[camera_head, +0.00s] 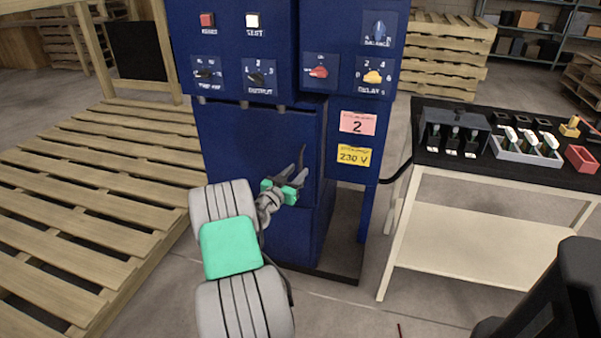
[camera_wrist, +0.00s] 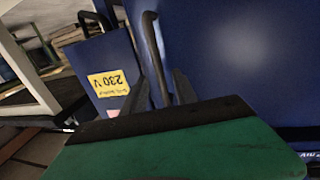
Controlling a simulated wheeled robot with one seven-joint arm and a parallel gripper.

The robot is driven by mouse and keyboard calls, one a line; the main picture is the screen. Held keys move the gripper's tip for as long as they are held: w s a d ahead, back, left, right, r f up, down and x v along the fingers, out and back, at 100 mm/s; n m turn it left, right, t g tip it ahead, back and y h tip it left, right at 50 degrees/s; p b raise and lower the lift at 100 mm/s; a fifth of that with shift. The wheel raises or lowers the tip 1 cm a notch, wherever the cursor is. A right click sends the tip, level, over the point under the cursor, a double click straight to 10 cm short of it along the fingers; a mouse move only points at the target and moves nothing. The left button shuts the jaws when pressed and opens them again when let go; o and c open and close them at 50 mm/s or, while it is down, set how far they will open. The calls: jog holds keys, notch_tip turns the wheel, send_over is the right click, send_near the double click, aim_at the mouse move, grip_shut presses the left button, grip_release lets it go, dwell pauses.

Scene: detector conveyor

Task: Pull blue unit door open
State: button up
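The blue unit (camera_head: 345,205) stands in front of me. Its blue door (camera_head: 235,135) is the broad panel below the upper control boxes; it fills the right of the wrist view (camera_wrist: 240,60). A dark curved bar handle (camera_head: 302,157) stands at the door's right side; it also shows in the wrist view (camera_wrist: 152,45). My gripper (camera_head: 299,177) is at the handle's lower part. In the wrist view its fingers (camera_wrist: 162,85) are apart, with the handle between them and a gap on the right. I cannot tell whether the door is slightly ajar.
A pink "2" label (camera_head: 357,123) and a yellow "230 V" label (camera_head: 354,155) are on the panel right of the door. A bench (camera_head: 470,165) with trays stands at the right, a cable between it and the unit. Wooden pallets (camera_head: 90,200) lie at the left. Open floor shows below.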

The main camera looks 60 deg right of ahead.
aim_at(300, 168)
jog(key=d, duration=0.3)
jog(key=shift+d, duration=0.25)
grip_shut()
dwell(1.2)
